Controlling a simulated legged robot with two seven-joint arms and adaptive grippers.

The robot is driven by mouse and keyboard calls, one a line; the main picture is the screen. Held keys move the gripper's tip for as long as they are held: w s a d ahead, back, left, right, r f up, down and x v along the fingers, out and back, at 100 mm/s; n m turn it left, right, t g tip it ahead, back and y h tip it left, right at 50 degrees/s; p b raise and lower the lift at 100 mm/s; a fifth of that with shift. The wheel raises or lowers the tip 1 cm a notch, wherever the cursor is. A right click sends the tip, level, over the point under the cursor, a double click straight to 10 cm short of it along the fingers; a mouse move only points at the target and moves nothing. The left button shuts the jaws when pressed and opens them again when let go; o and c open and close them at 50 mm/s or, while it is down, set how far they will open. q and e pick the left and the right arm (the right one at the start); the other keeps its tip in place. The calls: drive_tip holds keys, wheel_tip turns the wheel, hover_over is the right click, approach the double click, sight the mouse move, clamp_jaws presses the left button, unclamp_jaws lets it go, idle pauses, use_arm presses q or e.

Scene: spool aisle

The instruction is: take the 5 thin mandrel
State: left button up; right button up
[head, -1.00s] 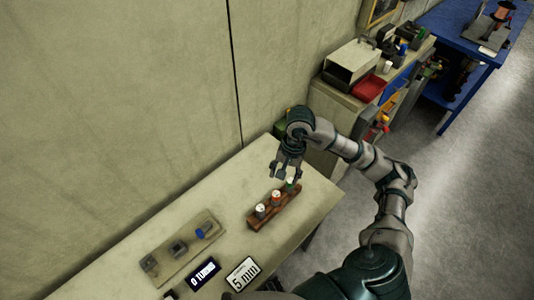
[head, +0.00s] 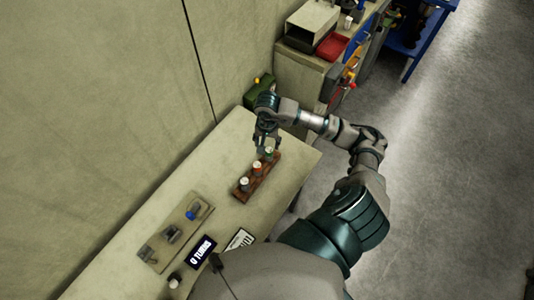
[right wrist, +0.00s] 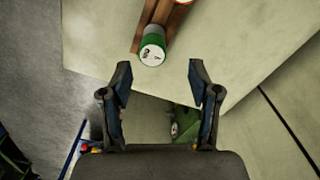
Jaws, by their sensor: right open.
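A brown wooden rack (head: 242,193) on the pale table holds three upright white-topped mandrels. The near one (head: 244,183) has a white top, the middle one (head: 257,169) a reddish band, the far one (head: 269,154) a green band. I cannot tell which is the thin one. My right gripper (head: 266,144) is open and empty, by the far end of the rack. In the right wrist view the green-banded mandrel (right wrist: 152,51) lies beyond and between the spread fingertips of the right gripper (right wrist: 160,80), apart from them. My left gripper is not in view.
A board with small fixtures and a blue knob (head: 192,214) lies at the left of the table. A "0 TURNS" display (head: 202,250) and a partly hidden label card (head: 240,239) lie near it. A green object (head: 259,91) stands beyond the table's far end.

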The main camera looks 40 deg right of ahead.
sight(268, 150)
drive_tip(key=f, duration=0.3)
drive_tip(key=s+f+p, duration=0.1)
drive_tip(key=f, duration=0.1)
drive_tip(key=shift+d, duration=0.4)
drive_tip(key=shift+w+d+f, duration=0.1)
drive_tip(key=shift+d+f, duration=0.15)
drive_tip(key=shift+a, duration=0.15)
drive_tip(key=shift+a+r, duration=0.15)
drive_tip(key=shift+a, duration=0.25)
drive_tip(key=c, duration=0.8)
drive_tip(key=shift+a, duration=0.1)
drive_tip(key=c, duration=0.4)
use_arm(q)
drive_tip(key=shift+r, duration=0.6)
